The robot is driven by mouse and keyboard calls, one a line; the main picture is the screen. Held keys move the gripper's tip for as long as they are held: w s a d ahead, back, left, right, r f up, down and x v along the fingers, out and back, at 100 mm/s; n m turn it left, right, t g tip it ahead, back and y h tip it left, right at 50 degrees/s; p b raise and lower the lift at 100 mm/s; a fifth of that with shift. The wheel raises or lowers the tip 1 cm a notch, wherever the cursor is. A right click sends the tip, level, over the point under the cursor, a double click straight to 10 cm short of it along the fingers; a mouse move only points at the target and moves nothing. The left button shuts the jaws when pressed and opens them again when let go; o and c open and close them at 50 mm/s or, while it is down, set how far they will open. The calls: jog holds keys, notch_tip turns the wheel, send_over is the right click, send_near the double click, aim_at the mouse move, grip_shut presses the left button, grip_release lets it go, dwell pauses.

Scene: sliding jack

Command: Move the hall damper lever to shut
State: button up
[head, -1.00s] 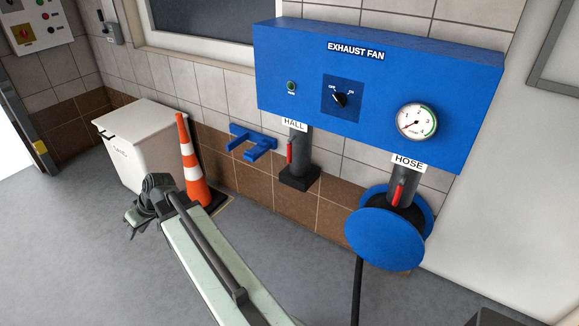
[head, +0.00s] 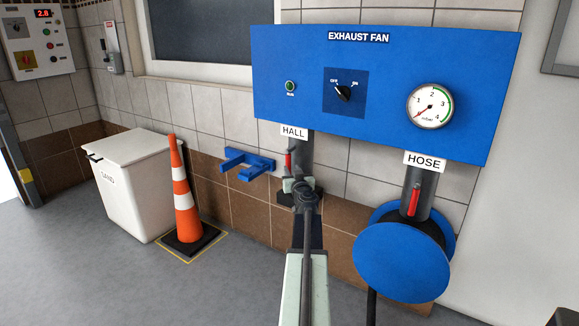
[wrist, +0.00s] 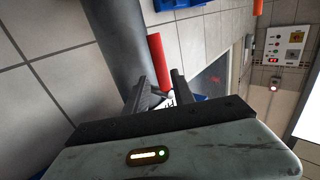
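The hall damper lever (head: 291,160) is a red handle on the grey duct under the HALL label (head: 293,131). It hangs roughly upright, along the duct. In the head view my gripper (head: 300,187) is in front of the duct and covers the lever's lower part. In the wrist view the red lever (wrist: 158,62) stands beside the dark duct (wrist: 121,45). There my gripper (wrist: 159,81) is open, with its fingertips on either side of the lever's near end. I cannot tell whether a finger touches it.
The HOSE duct with a similar red lever (head: 414,199) and a blue reel (head: 402,262) are to the right. The blue EXHAUST FAN panel (head: 300,60) is above. A blue bracket (head: 248,165), orange cone (head: 184,195) and white sand bin (head: 135,185) are left.

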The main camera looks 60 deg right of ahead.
aim_at(289, 164)
jog(key=x, duration=0.7)
jog(key=shift+a, duration=0.1)
grip_shut()
jog(key=shift+f, duration=0.1)
dwell(0.9)
